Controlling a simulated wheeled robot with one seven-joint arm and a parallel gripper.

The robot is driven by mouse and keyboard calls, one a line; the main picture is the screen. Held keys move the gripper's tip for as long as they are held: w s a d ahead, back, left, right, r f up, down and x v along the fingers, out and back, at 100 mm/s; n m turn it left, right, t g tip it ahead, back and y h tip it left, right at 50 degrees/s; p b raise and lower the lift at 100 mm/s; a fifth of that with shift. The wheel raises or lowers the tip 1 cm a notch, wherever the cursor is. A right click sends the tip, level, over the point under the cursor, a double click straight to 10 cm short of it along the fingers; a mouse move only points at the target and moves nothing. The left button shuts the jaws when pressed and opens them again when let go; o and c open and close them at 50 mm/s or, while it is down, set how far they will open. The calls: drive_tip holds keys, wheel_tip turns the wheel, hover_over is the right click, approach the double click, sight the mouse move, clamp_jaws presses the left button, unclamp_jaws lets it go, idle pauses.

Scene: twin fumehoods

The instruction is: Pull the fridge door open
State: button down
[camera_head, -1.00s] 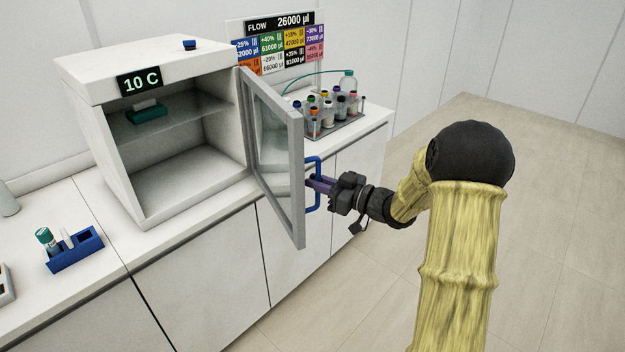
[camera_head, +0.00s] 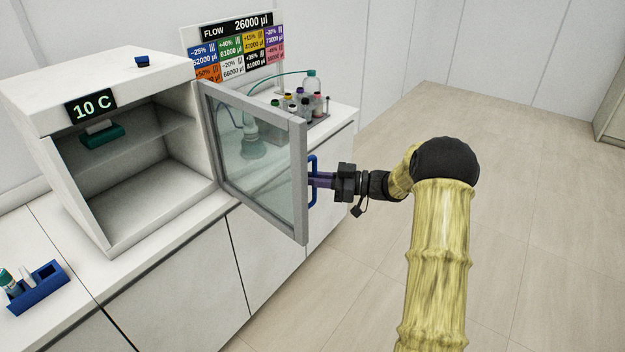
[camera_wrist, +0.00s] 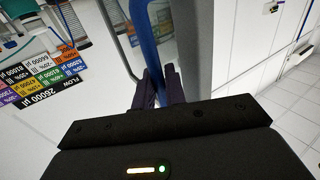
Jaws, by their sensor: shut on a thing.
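The fridge (camera_head: 150,215) is a white box on the counter with a "10 C" display (camera_head: 91,106). Its glass door (camera_head: 300,215) with a grey frame stands swung well out from the opening, hinged on the right side. A blue handle (camera_head: 312,165) is on the door's outer face. My gripper (camera_head: 318,180) is shut on the handle, its purple fingers around the bar. In the wrist view the blue handle (camera_wrist: 146,45) runs down between my fingers (camera_wrist: 158,90). The fingertips are partly hidden behind the door frame in the head view.
A teal item (camera_head: 102,136) sits on the fridge's inner shelf. A blue rack (camera_head: 38,288) with tubes stands on the counter at left. Several vials (camera_head: 298,103) and a colored label board (camera_head: 238,48) are behind the door. The floor at right is clear.

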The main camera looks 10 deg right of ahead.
drive_tip(key=shift+a+r, duration=0.15)
drive_tip(key=shift+r, duration=0.05)
drive_tip(key=c, duration=1.5)
unclamp_jaws()
drive_tip(key=shift+w+f, duration=0.1)
drive_tip(key=shift+c, duration=0.2)
drive_tip(key=shift+d, duration=0.25)
drive_tip(key=b+v, duration=0.3)
drive_tip(key=v, duration=1.4)
drive_tip(key=shift+s, duration=0.2)
